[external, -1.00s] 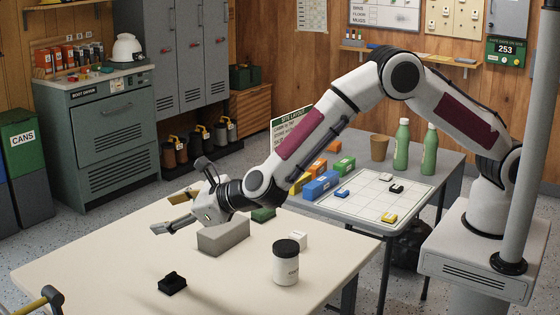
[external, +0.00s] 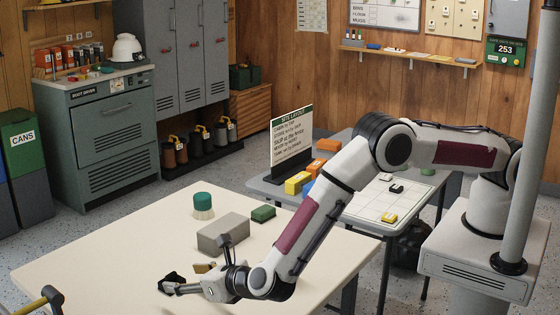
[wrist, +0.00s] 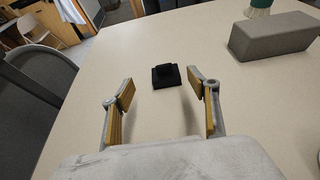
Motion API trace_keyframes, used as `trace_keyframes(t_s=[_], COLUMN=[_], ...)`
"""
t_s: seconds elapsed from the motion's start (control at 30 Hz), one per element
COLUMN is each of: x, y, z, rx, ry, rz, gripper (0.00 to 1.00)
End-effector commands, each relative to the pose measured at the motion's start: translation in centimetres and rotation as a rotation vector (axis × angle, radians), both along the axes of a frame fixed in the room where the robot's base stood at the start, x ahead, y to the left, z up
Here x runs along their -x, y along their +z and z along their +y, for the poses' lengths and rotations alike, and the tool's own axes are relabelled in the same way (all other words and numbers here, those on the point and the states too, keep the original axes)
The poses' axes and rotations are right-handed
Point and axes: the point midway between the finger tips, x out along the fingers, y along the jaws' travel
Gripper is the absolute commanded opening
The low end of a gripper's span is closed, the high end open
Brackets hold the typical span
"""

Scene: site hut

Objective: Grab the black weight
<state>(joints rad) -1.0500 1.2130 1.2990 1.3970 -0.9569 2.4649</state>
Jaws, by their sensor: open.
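The black weight (wrist: 166,75) is a small dark block with a raised knob on top. It sits on the cream table in the wrist view, just beyond and between my fingertips. In the external view the black weight (external: 172,282) shows at the near left part of the table, partly hidden by my gripper. My gripper (wrist: 162,91) is open and empty, with its two tan-padded fingers apart on either side of the space before the weight. In the external view my gripper (external: 180,288) is low over the table, its tips at the weight. I cannot tell whether they touch it.
A grey block (external: 222,234) lies on the cream table (external: 110,245) behind my gripper; it also shows in the wrist view (wrist: 272,37). The table's left side is clear.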

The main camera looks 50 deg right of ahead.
Motion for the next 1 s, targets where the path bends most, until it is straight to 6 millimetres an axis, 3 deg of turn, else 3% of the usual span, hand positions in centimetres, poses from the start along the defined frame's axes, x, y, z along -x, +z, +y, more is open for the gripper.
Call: trace_keyframes(t_s=[0.57,1.0], x=[-2.3,-2.6], y=[-1.0,-1.2], z=[-0.1,-0.2], rx=[0.001,0.002], ry=[0.002,0.001], rz=[0.000,0.000], gripper=[0.60,0.60])
